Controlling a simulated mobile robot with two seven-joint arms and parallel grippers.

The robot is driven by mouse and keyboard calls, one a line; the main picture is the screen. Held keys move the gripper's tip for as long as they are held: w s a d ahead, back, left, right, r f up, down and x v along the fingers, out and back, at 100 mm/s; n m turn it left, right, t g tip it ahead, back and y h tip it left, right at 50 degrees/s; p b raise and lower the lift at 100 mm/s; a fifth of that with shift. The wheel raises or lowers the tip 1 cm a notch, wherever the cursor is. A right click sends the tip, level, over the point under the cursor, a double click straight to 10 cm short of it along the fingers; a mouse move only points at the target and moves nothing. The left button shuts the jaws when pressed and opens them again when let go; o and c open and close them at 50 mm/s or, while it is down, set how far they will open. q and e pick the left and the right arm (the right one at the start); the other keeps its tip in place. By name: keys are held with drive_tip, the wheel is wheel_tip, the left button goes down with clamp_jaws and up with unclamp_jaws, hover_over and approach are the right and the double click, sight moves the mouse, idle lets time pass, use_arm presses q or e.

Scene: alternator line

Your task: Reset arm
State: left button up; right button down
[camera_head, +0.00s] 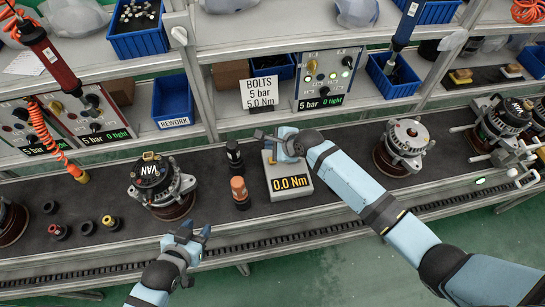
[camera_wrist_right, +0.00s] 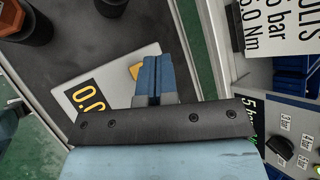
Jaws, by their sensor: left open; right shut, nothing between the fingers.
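My left gripper (camera_head: 194,233) is open and empty in the head view, over the front edge of the bench, below the alternator marked VAN (camera_head: 160,184). My right gripper (camera_head: 272,140) is shut and empty, above the back part of the grey torque tester (camera_head: 299,190), whose display reads 0.0 Nm. In the right wrist view the closed blue fingers (camera_wrist_right: 152,78) cover part of the tester (camera_wrist_right: 77,92) and its yellow piece. Whether the fingers touch the tester I cannot tell.
A black-topped part (camera_head: 233,156) and an orange-topped part (camera_head: 239,190) stand left of the tester. More alternators (camera_head: 406,140) sit to the right. Behind are a BOLTS sign (camera_head: 261,93), a pressure panel (camera_head: 325,75) and blue bins (camera_head: 174,103). A red driver (camera_head: 52,58) hangs at left.

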use_arm(q)
drive_tip(key=shift+f, duration=0.15)
use_arm(e)
drive_tip(key=shift+f, duration=0.1)
idle(0.5)
drive_tip(key=s+n, duration=0.1)
drive_tip(key=s, duration=0.1)
drive_tip(key=s+d+f+n+t, duration=0.1)
drive_tip(key=s, duration=0.1)
drive_tip(key=s+d+f+n, duration=0.1)
drive_tip(key=s+n, duration=0.1)
drive_tip(key=shift+s+d+f, duration=0.1)
drive_tip(key=shift+s+d, duration=0.05)
drive_tip(key=shift+d, duration=0.05)
use_arm(q)
drive_tip(key=shift+s+a+f+n, duration=0.25)
drive_tip(key=shift+a+f, duration=0.2)
drive_tip(key=shift+f, duration=0.25)
use_arm(e)
drive_tip(key=s+d+n+t+h, duration=0.4)
drive_tip(key=s+d+n, duration=1)
drive_tip(key=s+d, duration=0.4)
drive_tip(key=shift+s+n+h, duration=0.3)
drive_tip(key=shift+s+n, duration=0.1)
drive_tip(key=shift+s, duration=0.35)
use_arm(q)
drive_tip(key=shift+w+d+r, duration=0.1)
drive_tip(key=shift+w+r, duration=0.15)
